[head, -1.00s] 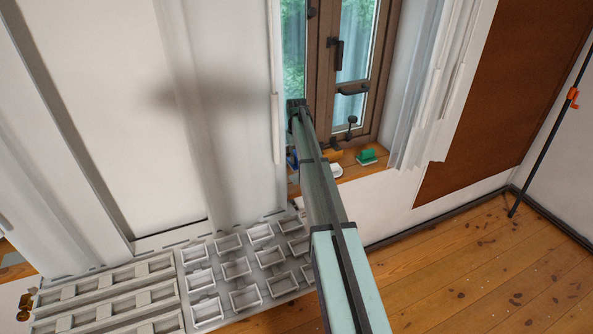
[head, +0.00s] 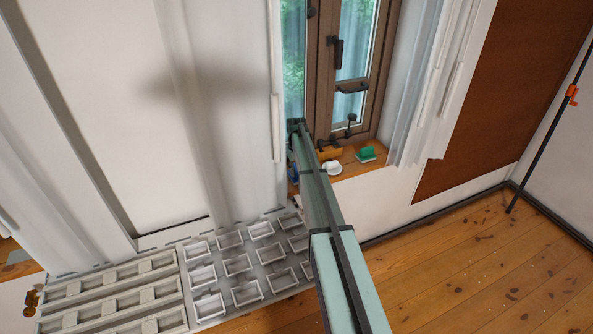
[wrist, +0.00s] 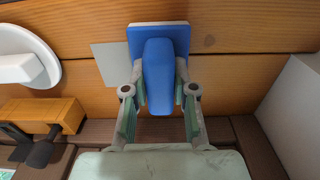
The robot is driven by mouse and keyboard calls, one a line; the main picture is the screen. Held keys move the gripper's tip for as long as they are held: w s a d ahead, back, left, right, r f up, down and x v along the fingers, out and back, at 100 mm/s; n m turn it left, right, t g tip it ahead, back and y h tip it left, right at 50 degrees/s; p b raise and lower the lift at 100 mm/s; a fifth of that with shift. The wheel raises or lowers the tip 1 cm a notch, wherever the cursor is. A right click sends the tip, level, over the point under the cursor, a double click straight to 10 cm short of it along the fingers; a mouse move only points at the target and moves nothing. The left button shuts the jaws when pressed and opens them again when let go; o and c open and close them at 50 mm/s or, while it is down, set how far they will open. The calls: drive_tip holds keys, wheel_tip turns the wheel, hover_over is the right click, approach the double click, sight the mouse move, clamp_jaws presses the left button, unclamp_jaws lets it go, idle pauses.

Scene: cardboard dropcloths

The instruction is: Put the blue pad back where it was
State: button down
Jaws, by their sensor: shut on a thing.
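The blue pad (wrist: 180,38) is in the wrist view, a flat blue plate with a pale edge and a rounded blue handle (wrist: 158,75). My gripper (wrist: 161,85) is shut on the handle, one finger on each side. The pad is over the wooden sill (wrist: 240,75); I cannot tell whether it touches the wood. A flat grey rectangle (wrist: 112,62) lies on the sill just left of the pad, partly covered by it. In the head view only a sliver of blue (head: 294,171) shows beside my arm, which hides the gripper.
A white round-based piece (wrist: 30,65) and an orange block (wrist: 55,110) with a dark part are to the left in the wrist view. A pale block-like surface (wrist: 295,105) is close on the right. In the head view a green pad (head: 366,154) sits farther right on the sill.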

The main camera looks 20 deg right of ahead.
drive_tip(key=shift+f, duration=0.1)
drive_tip(key=c, duration=0.9)
unclamp_jaws()
drive_tip(key=shift+c, duration=0.2)
wheel_tip(320, 180, up, 12)
drive_tip(key=b, duration=0.4)
